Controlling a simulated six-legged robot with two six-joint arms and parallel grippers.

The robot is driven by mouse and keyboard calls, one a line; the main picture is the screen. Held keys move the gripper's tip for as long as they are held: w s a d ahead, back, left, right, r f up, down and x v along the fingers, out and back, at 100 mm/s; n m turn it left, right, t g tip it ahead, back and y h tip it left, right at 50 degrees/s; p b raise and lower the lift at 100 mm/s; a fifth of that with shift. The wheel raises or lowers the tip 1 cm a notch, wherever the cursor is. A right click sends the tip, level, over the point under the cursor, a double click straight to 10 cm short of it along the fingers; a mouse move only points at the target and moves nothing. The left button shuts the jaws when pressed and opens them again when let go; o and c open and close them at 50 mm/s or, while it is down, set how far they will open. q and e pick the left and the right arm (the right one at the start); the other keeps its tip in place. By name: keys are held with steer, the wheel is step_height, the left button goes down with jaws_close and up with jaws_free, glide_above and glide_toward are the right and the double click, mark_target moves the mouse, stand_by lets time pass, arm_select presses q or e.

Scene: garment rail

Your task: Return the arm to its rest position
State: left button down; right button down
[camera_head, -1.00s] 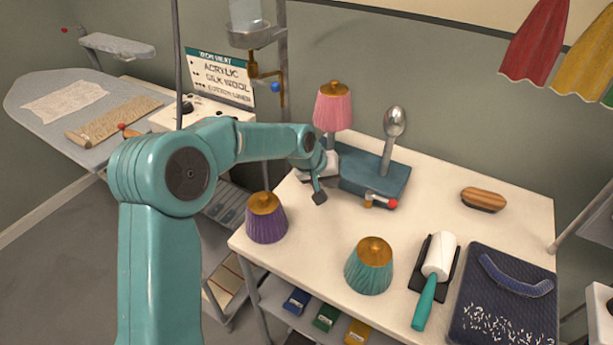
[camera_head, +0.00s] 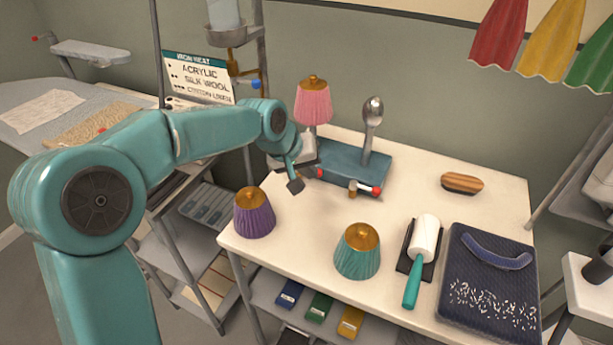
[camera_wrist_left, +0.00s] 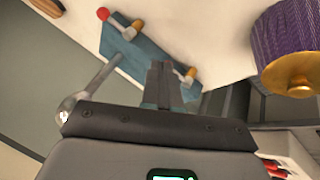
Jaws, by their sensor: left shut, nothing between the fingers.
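My left arm comes in from the left in the head view. Its gripper (camera_head: 296,184) is above the table's left part, near the blue base and the purple shade. In the left wrist view the gripper's fingers (camera_wrist_left: 162,72) are together with nothing between them. My right gripper is not in view.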

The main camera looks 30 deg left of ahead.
arm_select(q)
steer(key=shift+s+d+r, duration=0.25)
steer(key=shift+s+r, duration=0.2)
steer(key=shift+r, duration=0.35)
